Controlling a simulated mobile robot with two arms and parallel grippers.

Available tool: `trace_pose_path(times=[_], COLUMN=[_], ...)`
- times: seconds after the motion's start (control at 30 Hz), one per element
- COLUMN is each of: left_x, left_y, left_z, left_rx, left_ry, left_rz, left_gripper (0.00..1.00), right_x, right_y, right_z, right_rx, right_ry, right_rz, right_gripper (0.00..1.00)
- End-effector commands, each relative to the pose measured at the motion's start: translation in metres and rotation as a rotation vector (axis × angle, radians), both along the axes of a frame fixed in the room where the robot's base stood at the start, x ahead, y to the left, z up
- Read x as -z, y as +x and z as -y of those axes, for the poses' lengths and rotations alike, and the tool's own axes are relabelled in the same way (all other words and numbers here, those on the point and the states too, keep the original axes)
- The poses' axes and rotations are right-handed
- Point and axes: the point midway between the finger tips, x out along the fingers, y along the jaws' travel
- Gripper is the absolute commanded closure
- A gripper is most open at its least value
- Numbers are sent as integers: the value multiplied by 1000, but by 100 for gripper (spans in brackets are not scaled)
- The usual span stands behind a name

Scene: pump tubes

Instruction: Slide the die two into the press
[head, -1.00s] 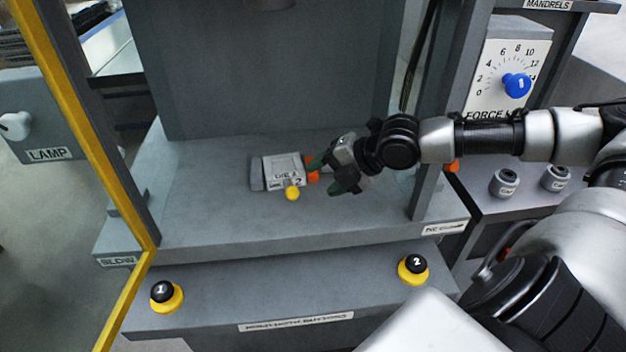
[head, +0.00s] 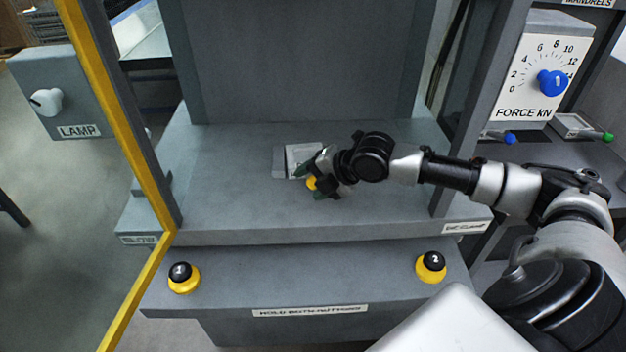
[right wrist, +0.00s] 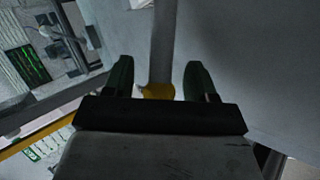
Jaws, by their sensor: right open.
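The die (head: 304,158), a pale grey block with a light top, lies on the grey bed (head: 225,205) of the press, in front of the dark back panel. Its right and front parts are hidden behind my right gripper (head: 318,184). A yellow knob (head: 311,183) shows at the die's near side, by my fingers. In the right wrist view my two dark green fingers stand apart, with the yellow knob (right wrist: 158,91) between them. I cannot tell whether either finger touches it. My left gripper is in neither view.
Black-topped yellow buttons 1 (head: 182,278) and 2 (head: 431,267) sit on the lower front ledge. A yellow-edged guard post (head: 120,130) stands at left, and a grey post (head: 467,120) at right, close to my right arm. The bed's left and front are clear.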

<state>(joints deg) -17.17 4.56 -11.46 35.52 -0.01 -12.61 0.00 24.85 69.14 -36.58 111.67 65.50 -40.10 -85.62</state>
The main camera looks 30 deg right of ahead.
Motion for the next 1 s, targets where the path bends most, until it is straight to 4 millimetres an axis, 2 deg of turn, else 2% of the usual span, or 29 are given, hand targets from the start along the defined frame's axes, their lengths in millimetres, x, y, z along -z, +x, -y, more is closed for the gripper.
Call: trace_pose_path(times=[0.23,0.6,0.73,0.77,0.93,1.0], left_x=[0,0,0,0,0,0], left_y=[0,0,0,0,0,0], left_z=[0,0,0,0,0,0], left_rx=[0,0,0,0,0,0], left_ry=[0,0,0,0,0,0], left_rz=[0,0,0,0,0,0], left_gripper=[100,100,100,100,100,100], right_x=[0,0,0,0,0,0], right_y=[0,0,0,0,0,0], right_z=[0,0,0,0,0,0], right_rx=[-1,-1,-1,0,0,0], right_ry=[-1,-1,-1,0,0,0], right_rz=[0,0,0,0,0,0], right_gripper=[45,100,100,64,38,37])
